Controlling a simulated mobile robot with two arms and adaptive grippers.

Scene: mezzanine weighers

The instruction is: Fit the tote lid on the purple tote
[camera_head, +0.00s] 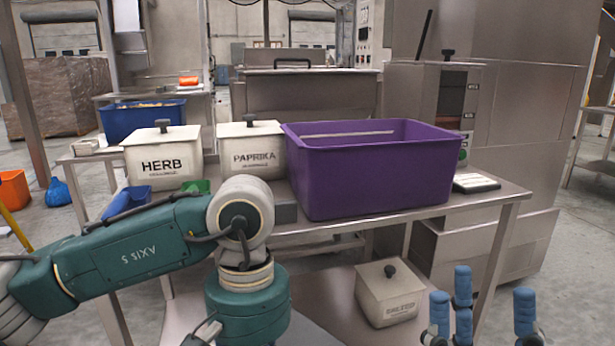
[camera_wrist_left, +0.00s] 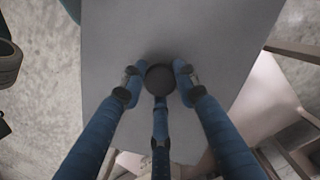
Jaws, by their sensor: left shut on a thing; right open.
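The purple tote (camera_head: 370,172) stands upright on the metal bench in the head view. Its top is open, with no lid on it. In the left wrist view my left gripper (camera_wrist_left: 159,84) is shut around the round dark knob (camera_wrist_left: 158,76) of a flat grey panel that looks like the tote lid (camera_wrist_left: 185,30). The head view shows my left arm in front of the bench, left of the tote, but the lid and left fingers are out of its frame. My right gripper (camera_head: 482,308) is open and empty at the bottom right, in front of and below the tote.
The HERB bin (camera_head: 163,158) and PAPRIKA bin (camera_head: 252,150) stand left of the tote on the bench (camera_head: 480,199). A blue bin (camera_head: 120,120) stands behind them. A small flat device (camera_head: 476,183) lies right of the tote. Another lidded bin (camera_head: 388,293) sits on a lower surface.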

